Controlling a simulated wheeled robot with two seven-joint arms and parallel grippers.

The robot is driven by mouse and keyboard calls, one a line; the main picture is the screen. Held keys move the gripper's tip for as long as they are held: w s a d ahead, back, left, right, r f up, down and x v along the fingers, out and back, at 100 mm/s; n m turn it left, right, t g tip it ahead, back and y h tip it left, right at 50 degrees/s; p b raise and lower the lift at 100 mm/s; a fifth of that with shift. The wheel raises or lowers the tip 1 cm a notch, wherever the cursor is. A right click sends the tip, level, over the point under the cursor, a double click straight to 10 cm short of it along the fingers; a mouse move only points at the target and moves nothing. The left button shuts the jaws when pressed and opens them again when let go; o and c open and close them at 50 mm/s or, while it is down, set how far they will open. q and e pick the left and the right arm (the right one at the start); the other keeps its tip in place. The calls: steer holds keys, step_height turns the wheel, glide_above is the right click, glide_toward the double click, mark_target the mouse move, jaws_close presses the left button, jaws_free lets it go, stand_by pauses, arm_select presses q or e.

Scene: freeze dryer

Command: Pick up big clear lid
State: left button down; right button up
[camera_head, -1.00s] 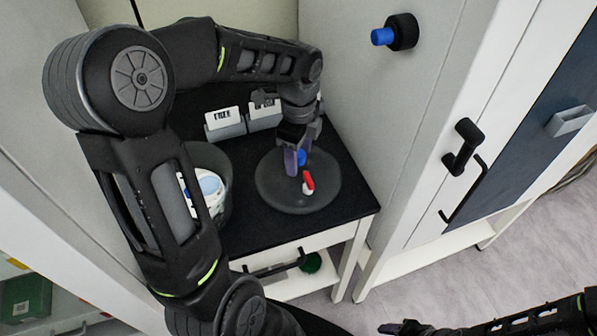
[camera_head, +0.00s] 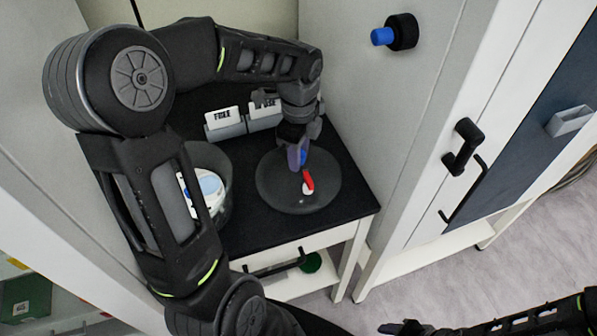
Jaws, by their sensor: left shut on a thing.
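The big clear lid (camera_head: 275,195) is a round, dark see-through disc lying flat on the black table top. A red and white piece (camera_head: 308,184) stands near its middle. My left gripper (camera_head: 298,158) points down over the lid and is shut at its blue part, just behind the red piece; the fingers hide most of the blue part. The tip of my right gripper (camera_head: 404,327) shows at the bottom edge, far from the lid, and its jaw opening is unclear.
A clear round container (camera_head: 224,205) with white and blue contents stands left of the lid, partly behind my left arm. Card holders (camera_head: 226,126) stand at the back. The grey cabinet wall (camera_head: 352,120) rises close on the right. The table's front strip is bare.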

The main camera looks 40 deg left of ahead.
stand_by(0.9)
arm_select(q)
step_height(320, 180, up, 10)
steer(key=shift+r, duration=0.1)
stand_by(0.4)
stand_by(0.6)
